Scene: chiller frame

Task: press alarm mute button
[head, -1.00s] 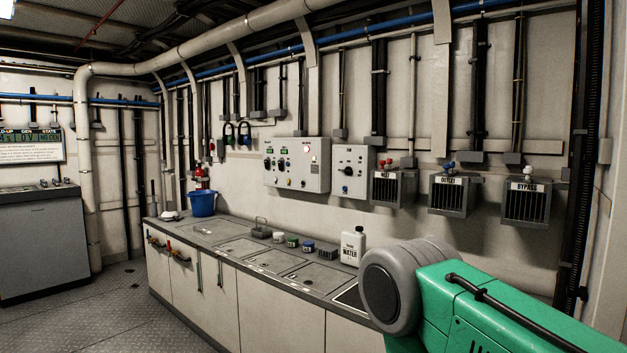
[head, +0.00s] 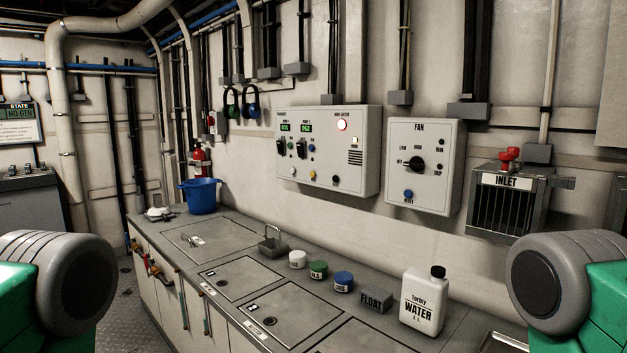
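The alarm panel (head: 327,150) is a pale wall box above the counter. It carries two green number displays, dark switches, several small coloured buttons, a speaker grille and a lit lamp (head: 342,125) under a high-water label. The small button labels are too fine to read, so I cannot tell which one is the alarm mute. Green and grey parts of my arms show at the lower left and lower right edges. Neither gripper is in view, and nothing of mine touches the panel.
A fan box (head: 423,166) and an inlet box (head: 511,199) hang right of the panel. The counter (head: 190,241) below holds a blue bucket (head: 202,196), several small jars, a float block (head: 375,299) and a water bottle (head: 424,301). Wall space before the panel is clear.

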